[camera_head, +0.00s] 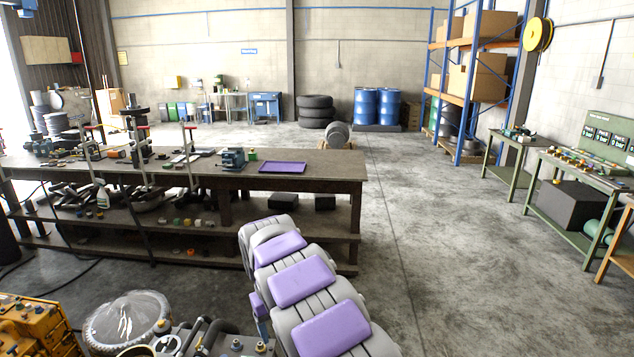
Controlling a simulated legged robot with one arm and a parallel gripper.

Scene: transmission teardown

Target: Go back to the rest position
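My arm, with grey links and purple pads, rises from the bottom edge at the centre of the head view and reaches up towards the front of the workbench. Its far visible part ends in front of the bench's right half. My gripper's fingers do not show, so I cannot see whether it holds anything. The workbench (330,173) has a dark top and lower shelves. A purple tray (284,167) lies on its top near the right end and looks empty.
Green side tables (567,188) line the right wall. The concrete floor (440,230) between bench and tables is clear.

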